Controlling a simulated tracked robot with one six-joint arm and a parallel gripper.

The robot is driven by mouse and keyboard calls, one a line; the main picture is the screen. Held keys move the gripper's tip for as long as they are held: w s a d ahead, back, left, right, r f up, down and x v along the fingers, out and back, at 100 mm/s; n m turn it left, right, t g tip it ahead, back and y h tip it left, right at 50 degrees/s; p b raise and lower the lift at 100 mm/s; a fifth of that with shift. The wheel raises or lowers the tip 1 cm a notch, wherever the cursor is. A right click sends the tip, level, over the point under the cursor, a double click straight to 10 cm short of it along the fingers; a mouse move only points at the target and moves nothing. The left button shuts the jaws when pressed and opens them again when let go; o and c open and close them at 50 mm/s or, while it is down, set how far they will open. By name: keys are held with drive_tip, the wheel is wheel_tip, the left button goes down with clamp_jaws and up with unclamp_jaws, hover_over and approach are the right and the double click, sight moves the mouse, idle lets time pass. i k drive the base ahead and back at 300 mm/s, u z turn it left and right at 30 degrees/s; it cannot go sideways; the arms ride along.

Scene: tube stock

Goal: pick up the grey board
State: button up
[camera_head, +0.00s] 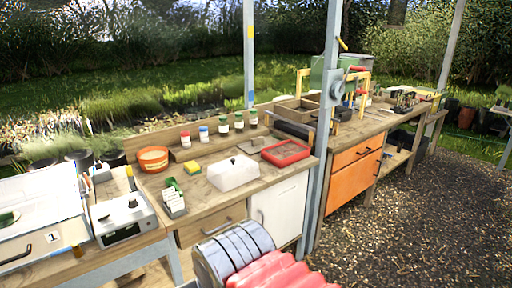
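A small flat grey piece (251,145), which may be the grey board, lies on the wooden bench (215,207). It is behind the white box (233,173) and left of the red tray (286,153). It is small in the picture, so I cannot tell its exact shape. My gripper is not in view, and nothing is seen touching the grey piece.
An orange bowl (153,159), a yellow sponge (192,168) and several small jars (224,126) stand on the bench. A metal post (325,130) rises at its front right. Gravel ground (440,215) lies open at right.

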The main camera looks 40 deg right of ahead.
sight(254, 146)
drive_tip(key=z, duration=0.8)
drive_tip(key=k, duration=1.35)
drive_tip(key=z, duration=0.1)
drive_tip(key=i, duration=1)
drive_tip(key=z, duration=0.55)
